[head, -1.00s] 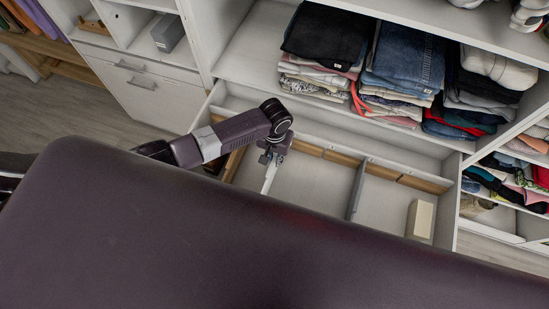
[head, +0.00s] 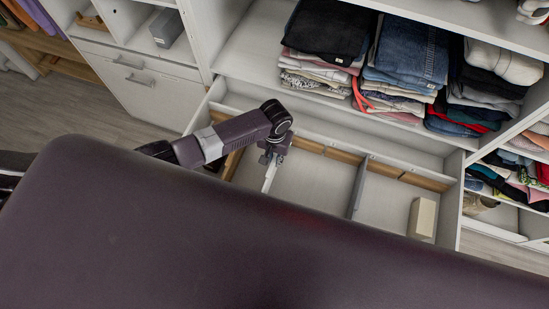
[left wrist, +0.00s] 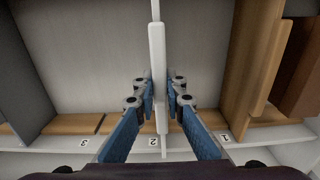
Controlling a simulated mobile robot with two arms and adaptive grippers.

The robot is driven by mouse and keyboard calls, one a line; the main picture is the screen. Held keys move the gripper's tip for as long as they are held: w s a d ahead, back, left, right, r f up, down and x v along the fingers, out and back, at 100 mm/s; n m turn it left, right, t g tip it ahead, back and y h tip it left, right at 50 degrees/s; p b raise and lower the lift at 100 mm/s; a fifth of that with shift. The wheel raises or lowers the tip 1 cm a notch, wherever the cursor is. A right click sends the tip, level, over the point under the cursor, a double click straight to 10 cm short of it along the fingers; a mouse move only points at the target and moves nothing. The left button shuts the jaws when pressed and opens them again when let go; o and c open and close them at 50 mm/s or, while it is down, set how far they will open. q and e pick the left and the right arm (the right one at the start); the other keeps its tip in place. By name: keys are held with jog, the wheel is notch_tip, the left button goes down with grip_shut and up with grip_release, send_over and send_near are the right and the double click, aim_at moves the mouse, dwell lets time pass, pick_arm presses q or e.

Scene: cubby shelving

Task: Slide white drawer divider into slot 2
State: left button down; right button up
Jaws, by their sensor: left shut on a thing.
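The white divider (head: 268,180) is a thin panel standing across the open drawer (head: 306,178). In the left wrist view the white divider (left wrist: 157,70) runs up the middle. My left gripper (head: 270,158) is shut on it near one end; in the wrist view its blue-padded fingers (left wrist: 160,97) press both sides. The divider's near end lies at the wooden slotted rail (left wrist: 75,125), just by the label 2 (left wrist: 153,142). Whether it is fully down in slot 2 I cannot tell. My right gripper is not in view.
A grey divider (head: 357,186) stands in the drawer to the right, at label 3 (left wrist: 84,143) in the wrist view. A cream box (head: 421,218) stands in the right compartment. Folded clothes (head: 330,35) fill the shelf above. My dark body hides the drawer's front.

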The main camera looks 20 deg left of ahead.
pick_arm(q)
jog(key=shift+f+b, duration=0.8)
jog(key=shift+f, duration=0.4)
jog(key=c, duration=1.9)
grip_release()
jog(key=shift+r, duration=0.15)
notch_tip(320, 180, up, 12)
jog(key=shift+f, duration=0.1)
